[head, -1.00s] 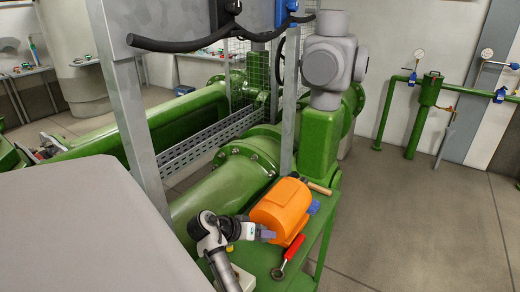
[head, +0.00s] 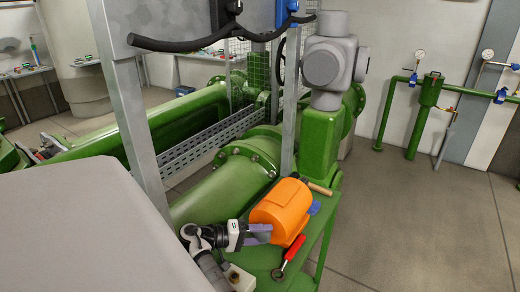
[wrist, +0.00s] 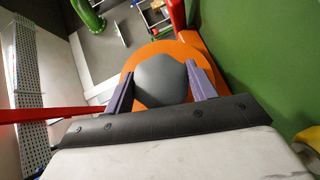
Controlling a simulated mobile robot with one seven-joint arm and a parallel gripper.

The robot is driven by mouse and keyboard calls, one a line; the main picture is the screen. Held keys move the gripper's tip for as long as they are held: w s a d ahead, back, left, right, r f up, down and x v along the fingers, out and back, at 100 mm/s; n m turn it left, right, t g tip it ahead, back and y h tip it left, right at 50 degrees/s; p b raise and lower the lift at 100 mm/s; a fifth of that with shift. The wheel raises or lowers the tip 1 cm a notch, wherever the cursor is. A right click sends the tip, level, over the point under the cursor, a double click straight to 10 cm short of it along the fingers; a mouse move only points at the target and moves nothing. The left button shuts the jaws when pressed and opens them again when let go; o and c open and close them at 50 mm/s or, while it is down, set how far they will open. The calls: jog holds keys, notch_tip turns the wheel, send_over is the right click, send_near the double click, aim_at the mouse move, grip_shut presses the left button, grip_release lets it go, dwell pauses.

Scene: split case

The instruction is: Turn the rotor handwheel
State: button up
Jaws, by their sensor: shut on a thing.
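An orange rounded housing (head: 283,208) sits on the green bench. In the wrist view the same orange housing (wrist: 150,48) surrounds a grey, roughly six-sided handwheel (wrist: 162,82). My gripper (head: 262,232) is at the near left end of the housing. In the wrist view its two purple fingers (wrist: 160,74) stand on either side of the handwheel and are shut on it. The fingers and housing hide the handwheel in the head view.
A large green pipe (head: 225,190) runs behind my arm. Open floor (head: 410,220) lies to the right.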

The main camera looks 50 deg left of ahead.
jog(key=shift+f, duration=0.1)
dwell(0.3)
jog(key=o, duration=1)
jog(key=shift+d, duration=0.1)
notch_tip(320, 180, up, 20)
jog(key=b, duration=0.4)
jog(key=shift+w, duration=0.15)
